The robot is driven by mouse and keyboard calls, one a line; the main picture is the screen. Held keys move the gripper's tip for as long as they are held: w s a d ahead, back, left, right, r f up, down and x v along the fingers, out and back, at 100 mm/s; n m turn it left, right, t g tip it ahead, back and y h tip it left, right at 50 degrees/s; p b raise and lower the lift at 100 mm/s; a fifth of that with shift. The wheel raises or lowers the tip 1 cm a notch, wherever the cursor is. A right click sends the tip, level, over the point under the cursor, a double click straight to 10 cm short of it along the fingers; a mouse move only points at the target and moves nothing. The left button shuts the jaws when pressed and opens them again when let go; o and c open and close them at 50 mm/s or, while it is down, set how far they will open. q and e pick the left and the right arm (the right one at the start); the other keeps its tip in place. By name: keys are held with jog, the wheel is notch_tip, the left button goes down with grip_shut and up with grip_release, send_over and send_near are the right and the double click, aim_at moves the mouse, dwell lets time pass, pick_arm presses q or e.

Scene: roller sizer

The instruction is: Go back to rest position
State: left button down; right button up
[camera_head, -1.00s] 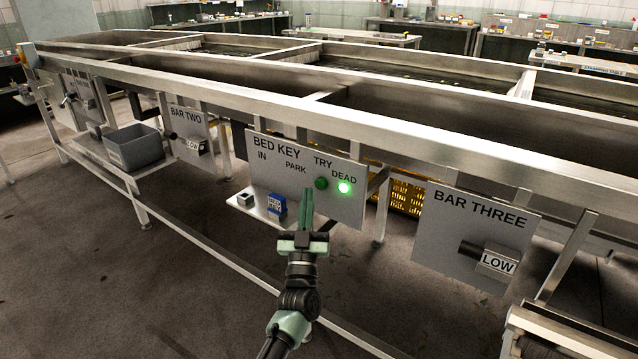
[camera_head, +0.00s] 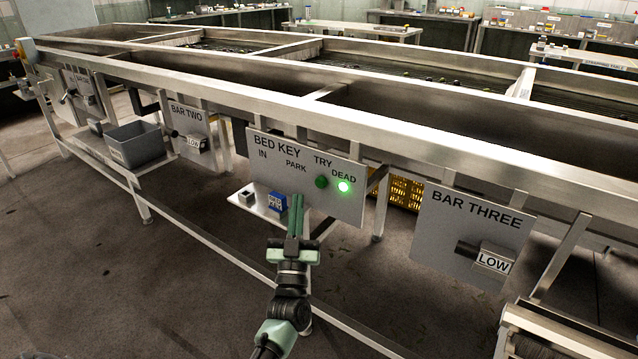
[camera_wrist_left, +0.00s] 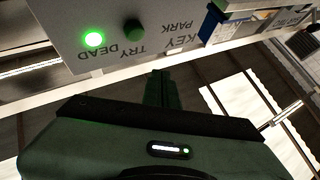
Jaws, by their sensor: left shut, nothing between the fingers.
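My left gripper (camera_head: 296,203) is shut and empty, its fingers pointing up in front of the lower part of the BED KEY panel (camera_head: 262,172). In the left wrist view the shut fingers (camera_wrist_left: 161,75) point toward the same panel (camera_wrist_left: 75,30), which appears upside down. The panel carries a green button (camera_head: 321,182) and a lit green lamp (camera_head: 344,186) under DEAD. The fingertips are below and left of the button, apart from it. My right gripper is not in view.
A blue block (camera_head: 277,202) sits on a small shelf left of my fingers. The BAR THREE panel (camera_head: 470,235) is to the right, the BAR TWO panel (camera_head: 188,124) and a grey bin (camera_head: 135,146) to the left. The sizer's frame rail (camera_head: 330,318) runs low. Open floor lies in front.

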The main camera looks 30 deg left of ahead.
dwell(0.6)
